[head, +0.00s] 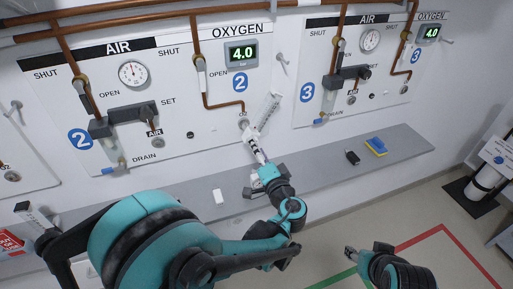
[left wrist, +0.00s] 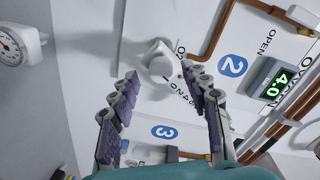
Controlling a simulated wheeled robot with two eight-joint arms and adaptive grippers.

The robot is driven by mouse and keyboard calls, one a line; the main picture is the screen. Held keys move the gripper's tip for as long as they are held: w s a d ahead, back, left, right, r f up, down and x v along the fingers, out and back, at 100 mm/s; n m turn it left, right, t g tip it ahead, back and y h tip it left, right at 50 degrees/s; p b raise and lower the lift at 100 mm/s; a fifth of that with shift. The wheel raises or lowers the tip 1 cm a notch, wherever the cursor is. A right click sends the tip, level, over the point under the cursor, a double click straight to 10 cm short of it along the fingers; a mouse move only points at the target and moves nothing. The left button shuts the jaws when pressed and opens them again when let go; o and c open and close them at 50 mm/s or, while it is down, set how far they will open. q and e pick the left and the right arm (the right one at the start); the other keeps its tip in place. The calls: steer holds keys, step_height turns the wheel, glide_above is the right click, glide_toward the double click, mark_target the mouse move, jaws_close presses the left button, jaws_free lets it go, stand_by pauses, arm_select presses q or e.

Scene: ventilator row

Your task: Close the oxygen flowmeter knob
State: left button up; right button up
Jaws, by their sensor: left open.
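The white round flowmeter knob (left wrist: 158,62) shows in the left wrist view, just beyond and between the fingertips, with printed numbers beside it. My left gripper (left wrist: 160,74) is open, with one finger on each side of the picture; I cannot tell whether either touches the knob. In the head view my left gripper (head: 254,148) reaches up to the wall panel below the bay 2 oxygen display, beside a clear slanted flowmeter tube (head: 269,112). The gripper partly hides the knob area there. My right gripper (head: 352,254) is low at the right, its opening unclear.
The bay 2 oxygen display (head: 242,53) reads 4.0. A grey shelf (head: 320,164) runs below the panels, holding a blue and yellow sponge (head: 376,146), a black block (head: 352,157) and a white block (head: 218,196). Copper pipes and valves cover the wall. Open floor lies at right.

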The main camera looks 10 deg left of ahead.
arm_select(q)
steer(key=v, duration=1.1)
steer(key=s+a+f+n+g+h, duration=0.3)
steer(key=s+a+f+g+h, duration=0.2)
steer(key=s+a+f+g, duration=0.45)
steer(key=s+n+h, duration=0.1)
steer(key=s+r+n+t+h, duration=0.1)
steer(key=h, duration=0.1)
steer(key=s+n+t+h, duration=0.1)
steer(key=shift+s+d+r+h, duration=0.2)
steer(key=shift+s+d+h, duration=0.05)
steer(key=shift+d+h, duration=0.05)
stand_by(0.3)
